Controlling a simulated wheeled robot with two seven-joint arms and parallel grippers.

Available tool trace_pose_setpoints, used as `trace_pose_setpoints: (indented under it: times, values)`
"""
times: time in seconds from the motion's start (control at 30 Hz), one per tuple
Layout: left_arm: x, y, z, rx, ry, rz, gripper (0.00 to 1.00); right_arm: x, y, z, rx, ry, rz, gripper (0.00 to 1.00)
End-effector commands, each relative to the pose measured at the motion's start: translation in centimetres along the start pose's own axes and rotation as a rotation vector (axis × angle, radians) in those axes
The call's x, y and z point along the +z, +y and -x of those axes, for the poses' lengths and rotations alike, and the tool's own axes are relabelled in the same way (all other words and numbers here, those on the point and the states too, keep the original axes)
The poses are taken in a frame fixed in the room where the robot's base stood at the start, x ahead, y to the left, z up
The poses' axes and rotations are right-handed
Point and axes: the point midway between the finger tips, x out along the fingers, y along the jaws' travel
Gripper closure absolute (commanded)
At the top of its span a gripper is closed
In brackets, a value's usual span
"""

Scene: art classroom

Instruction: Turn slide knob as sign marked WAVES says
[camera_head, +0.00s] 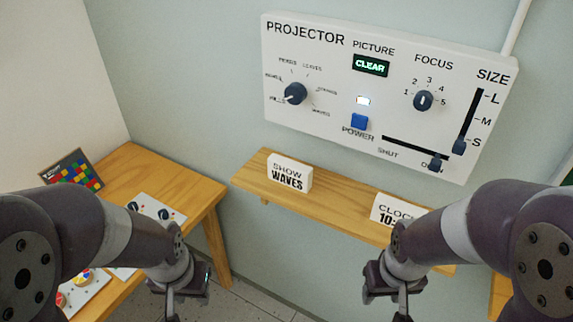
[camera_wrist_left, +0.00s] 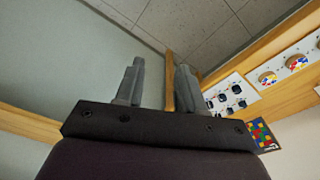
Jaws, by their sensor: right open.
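The slide knob (camera_head: 295,93) is a dark round dial at the left of the white projector panel (camera_head: 325,75). Small picture names ring it; WAVES is at its lower right. Its light mark appears to face lower left, towards a label that looks like HILLS. A white sign (camera_head: 289,173) reading SHOW WAVES stands on the wooden shelf below. My left gripper (camera_head: 178,298) hangs low, left of the shelf and well below the knob. Its fingers are apart and empty in the left wrist view (camera_wrist_left: 157,85). My right gripper (camera_head: 400,300) is open below the shelf's right part, apart from the panel.
The panel also has a focus knob (camera_head: 424,101), a size slider (camera_head: 459,145), a blue power button (camera_head: 359,122) and a shutter slider (camera_head: 436,161). The wooden shelf (camera_head: 330,208) juts out below, with a clock sign (camera_head: 394,209). A wooden table (camera_head: 165,180) stands at left.

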Motion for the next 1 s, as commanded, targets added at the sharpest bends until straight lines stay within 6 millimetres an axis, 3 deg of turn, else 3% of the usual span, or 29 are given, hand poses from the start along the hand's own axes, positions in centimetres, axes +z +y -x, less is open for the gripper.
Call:
trace_pose_setpoints:
  times: [0.03, 0.07, 0.1, 0.13, 0.2, 0.3, 0.4, 0.5, 0.63, 0.9, 1.0]
  values:
    - [-1.9, 0.1, -0.5, -0.011, 0.061, -0.042, 0.45, 0.1, 0.0, -0.8, 0.000, 0.000, 0.000, 0.51]
    - [-4.4, 0.2, -0.5, -0.024, 0.150, -0.079, 0.35, 0.1, 0.0, -1.1, 0.000, 0.000, 0.000, 0.51]
    - [-9.1, 0.6, 0.3, -0.035, 0.322, -0.128, 0.24, 0.2, 0.0, -1.4, 0.000, 0.000, 0.000, 0.51]
    - [-12.7, 1.3, 1.4, -0.033, 0.469, -0.160, 0.24, 0.2, 0.0, -1.6, 0.000, -0.001, 0.000, 0.51]
    - [-19.8, 3.9, 5.5, 0.019, 0.797, -0.231, 0.24, 0.2, 0.0, -1.8, 0.000, -0.001, 0.000, 0.51]
    - [-25.2, 8.0, 12.1, 0.163, 1.155, -0.311, 0.24, 0.2, 0.0, -1.8, 0.000, -0.001, 0.000, 0.51]
    - [-26.7, 10.7, 16.9, 0.303, 1.353, -0.359, 0.24, 0.2, 0.0, -1.7, 0.000, 0.000, 0.000, 0.51]
    - [-26.9, 11.8, 18.7, 0.384, 1.416, -0.357, 0.24, 0.2, 0.0, -1.6, 0.000, 0.000, 0.000, 0.51]
    - [-28.6, 12.7, 18.7, 0.398, 1.416, -0.346, 0.24, 0.1, 0.0, -0.8, 0.000, 0.000, 0.000, 0.51]
    - [-34.8, 15.9, 18.0, 0.394, 1.414, -0.345, 0.24, -0.2, 0.0, 1.6, 0.000, 0.000, 0.000, 0.51]
    - [-36.3, 16.7, 17.7, 0.393, 1.414, -0.345, 0.24, -0.2, 0.0, 2.0, 0.000, 0.000, 0.000, 0.51]
